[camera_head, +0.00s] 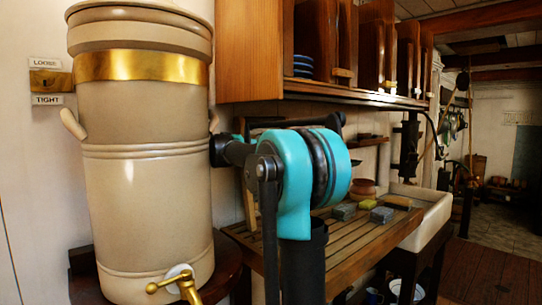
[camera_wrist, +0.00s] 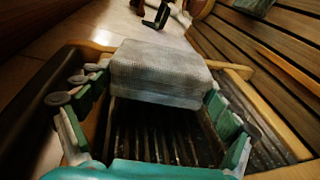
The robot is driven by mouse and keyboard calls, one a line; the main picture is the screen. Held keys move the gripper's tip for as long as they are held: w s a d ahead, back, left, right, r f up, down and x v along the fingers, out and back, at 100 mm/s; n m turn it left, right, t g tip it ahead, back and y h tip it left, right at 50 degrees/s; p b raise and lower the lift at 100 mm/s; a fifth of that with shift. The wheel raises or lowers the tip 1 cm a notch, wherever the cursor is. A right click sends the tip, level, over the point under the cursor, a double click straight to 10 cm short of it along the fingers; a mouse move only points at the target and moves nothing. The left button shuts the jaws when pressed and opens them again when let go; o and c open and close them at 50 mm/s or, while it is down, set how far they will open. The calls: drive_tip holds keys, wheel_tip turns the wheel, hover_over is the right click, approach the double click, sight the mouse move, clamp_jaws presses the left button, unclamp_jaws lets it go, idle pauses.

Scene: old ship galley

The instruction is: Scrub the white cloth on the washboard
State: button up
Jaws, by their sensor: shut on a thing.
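The white cloth (camera_wrist: 160,75) is a folded, woven, greyish-white pad in the upper middle of the wrist view. My gripper (camera_wrist: 155,88) has a finger at each side of it and is shut on it. The washboard (camera_wrist: 150,140) lies below, with dark ribs inside a pale wooden frame. The cloth is over its far part; I cannot tell if its underside touches the ribs. In the head view my arm blocks the middle, and the cloth, washboard and fingertips are hidden.
A slatted wooden counter (camera_head: 345,248) holds several small blocks (camera_head: 382,215) and stacked bowls (camera_head: 363,188). A white sink (camera_head: 436,213) stands at its far end. A large crock (camera_head: 150,190) with a brass tap (camera_head: 178,283) is at left. A wooden cabinet (camera_head: 250,50) hangs above.

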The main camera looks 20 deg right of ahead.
drive_tip(key=shift+f, duration=0.1)
drive_tip(key=shift+s+f, duration=0.7)
drive_tip(key=shift+f, duration=4.75)
drive_tip(key=shift+w+a+r, duration=0.1)
drive_tip(key=shift+w+r, duration=0.35)
drive_tip(key=shift+r, duration=1.35)
drive_tip(key=shift+w+a+r, duration=0.1)
drive_tip(key=shift+w+r, duration=0.3)
drive_tip(key=shift+r, duration=1.45)
drive_tip(key=shift+w+r, duration=0.45)
drive_tip(key=shift+r, duration=1.35)
drive_tip(key=shift+s+f, duration=0.8)
drive_tip(key=shift+f, duration=4.75)
drive_tip(key=shift+w+r, duration=0.2)
drive_tip(key=shift+r, duration=1.05)
drive_tip(key=shift+w+r, duration=0.25)
drive_tip(key=shift+r, duration=1.05)
drive_tip(key=shift+w+r, duration=0.2)
drive_tip(key=shift+r, duration=1.05)
